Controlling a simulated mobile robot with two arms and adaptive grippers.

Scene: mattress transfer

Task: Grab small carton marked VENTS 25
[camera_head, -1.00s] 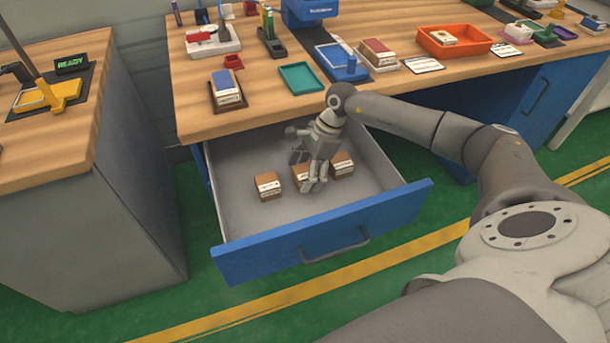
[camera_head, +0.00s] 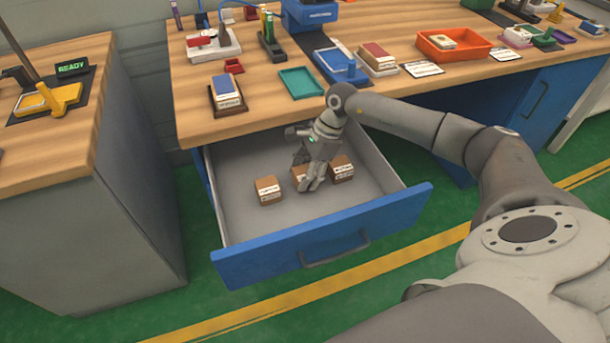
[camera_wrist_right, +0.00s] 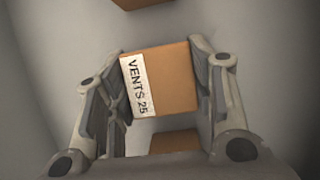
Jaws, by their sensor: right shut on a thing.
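The small brown carton marked VENTS 25 (camera_wrist_right: 170,80) sits between the two fingers of my right gripper in the right wrist view, its white label on the left side. My right gripper (camera_head: 312,184) is shut on this carton inside the open drawer, at the middle of several small cartons. In the head view the held carton (camera_head: 299,176) is mostly hidden behind the fingers. My left gripper is not in view.
One carton (camera_head: 268,190) stands to the left of the gripper and another (camera_head: 342,169) close on its right. The drawer (camera_head: 240,217) has grey walls and a blue front. The wooden bench top (camera_head: 200,120) above holds trays and card stacks.

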